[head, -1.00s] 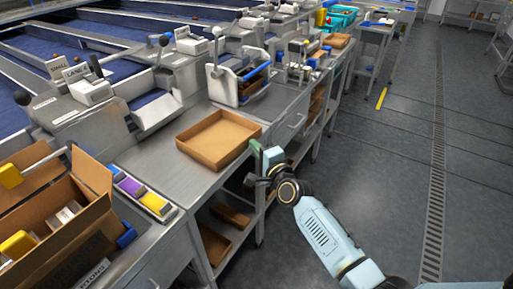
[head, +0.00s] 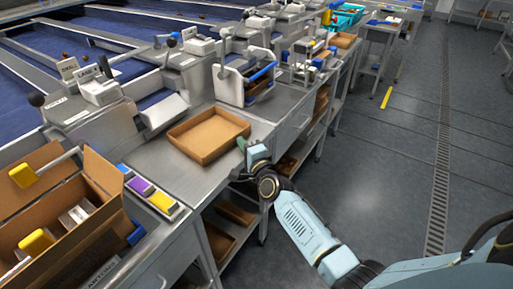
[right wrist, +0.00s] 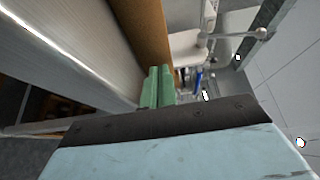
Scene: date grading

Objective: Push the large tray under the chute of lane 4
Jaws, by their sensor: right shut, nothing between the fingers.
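The large tray (head: 208,136) is a shallow, empty brown cardboard tray on the steel counter in the head view. Its left corner is close beside the metal chute (head: 162,114) at its left. I cannot read which lane that chute belongs to. My right gripper (head: 241,145) is shut and empty, with its green fingertips at the tray's right side. In the right wrist view the closed green fingers (right wrist: 158,87) are right by the brown tray wall (right wrist: 150,35); whether they touch is hard to tell. My left gripper is out of view.
An open carton (head: 65,215) and a strip of coloured blocks (head: 150,192) stand on the counter at the left. Another chute unit (head: 243,82) stands behind the tray. Shelves with cardboard trays (head: 235,213) are under the counter.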

